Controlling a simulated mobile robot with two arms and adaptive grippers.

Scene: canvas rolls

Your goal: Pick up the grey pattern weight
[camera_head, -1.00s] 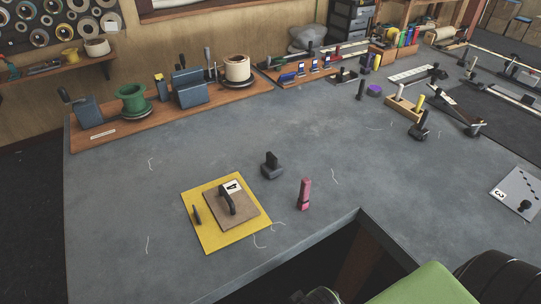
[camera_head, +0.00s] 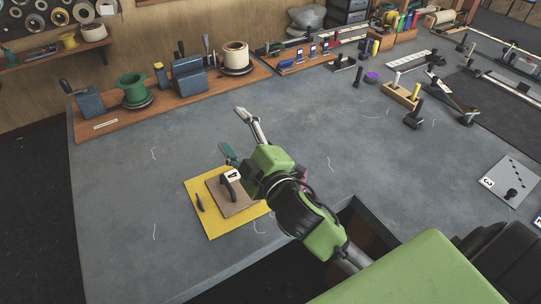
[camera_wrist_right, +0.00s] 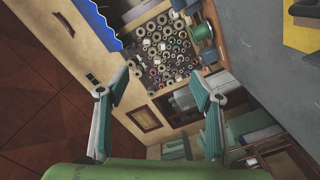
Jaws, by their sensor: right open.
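My right gripper (camera_head: 235,132) is open and empty above the grey table, its fingers spread and pointing to the back left. In the right wrist view the gripper (camera_wrist_right: 160,92) also shows open, with nothing between its fingers. A dark grey weight with an upright handle, beside the yellow sheet in the earlier head frame, is now hidden behind my right arm. Another dark weight with an upright grip (camera_head: 413,115) stands farther right on the table; I cannot tell for certain which is the named one. My left gripper is not in view.
A pink object (camera_head: 304,172) is mostly hidden by my arm. A wooden rack with a green spool (camera_head: 132,88) lines the back. The table's left part is clear.

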